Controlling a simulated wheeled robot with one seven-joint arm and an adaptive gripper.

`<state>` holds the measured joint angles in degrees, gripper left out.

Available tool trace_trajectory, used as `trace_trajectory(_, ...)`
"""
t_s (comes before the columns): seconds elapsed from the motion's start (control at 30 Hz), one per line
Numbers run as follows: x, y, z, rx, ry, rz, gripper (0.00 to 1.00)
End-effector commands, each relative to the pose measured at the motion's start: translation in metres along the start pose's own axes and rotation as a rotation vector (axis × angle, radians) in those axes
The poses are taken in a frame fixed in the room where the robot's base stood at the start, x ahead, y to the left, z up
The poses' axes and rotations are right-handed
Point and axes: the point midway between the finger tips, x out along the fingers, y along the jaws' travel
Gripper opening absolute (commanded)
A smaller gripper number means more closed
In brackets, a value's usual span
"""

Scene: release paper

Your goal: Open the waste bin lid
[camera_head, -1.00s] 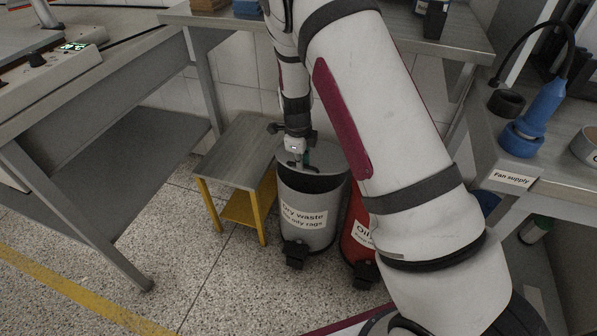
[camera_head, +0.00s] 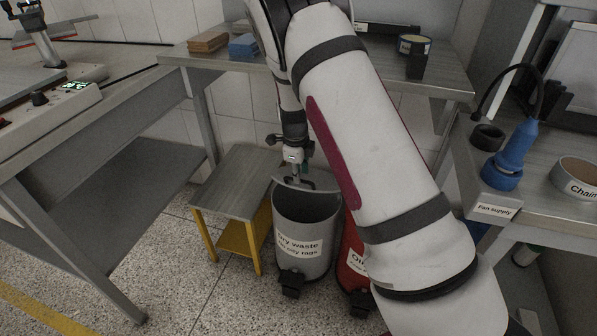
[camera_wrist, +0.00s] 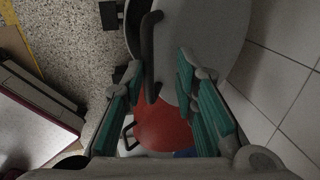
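The grey waste bin (camera_head: 318,235), labelled "Dry waste", stands on the floor in the head view. Its lid (camera_head: 322,181) is tilted up off the rim, and the inside of the bin shows in front of it. My gripper (camera_head: 295,184) is at the lid in the head view. In the wrist view my gripper (camera_wrist: 160,72) is open, with teal pads on both fingers. The dark lid handle (camera_wrist: 148,50) lies between the fingertips, nearer the left one, with no clear grip on it. The grey lid also shows there (camera_wrist: 212,35).
A red bin (camera_head: 352,262) stands close on the right, partly hidden by my arm. A small yellow-legged table (camera_head: 235,185) stands close on the left. Workbenches stand left (camera_head: 60,180), behind (camera_head: 440,80) and right (camera_head: 475,185). Floor in front is clear.

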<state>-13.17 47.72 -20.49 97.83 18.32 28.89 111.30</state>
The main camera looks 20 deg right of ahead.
Motion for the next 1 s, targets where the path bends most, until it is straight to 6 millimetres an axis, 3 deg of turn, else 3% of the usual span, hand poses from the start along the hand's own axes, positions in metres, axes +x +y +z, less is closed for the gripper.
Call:
trace_trajectory(0.43,-0.009,-0.004,-0.003,0.002,0.003,-0.009,0.3)
trace_trajectory(0.8,-0.08,-0.001,0.001,0.0,-0.003,-0.006,0.3)
trace_trajectory(1.0,-0.109,0.0,0.001,-0.002,-0.003,-0.004,0.3)
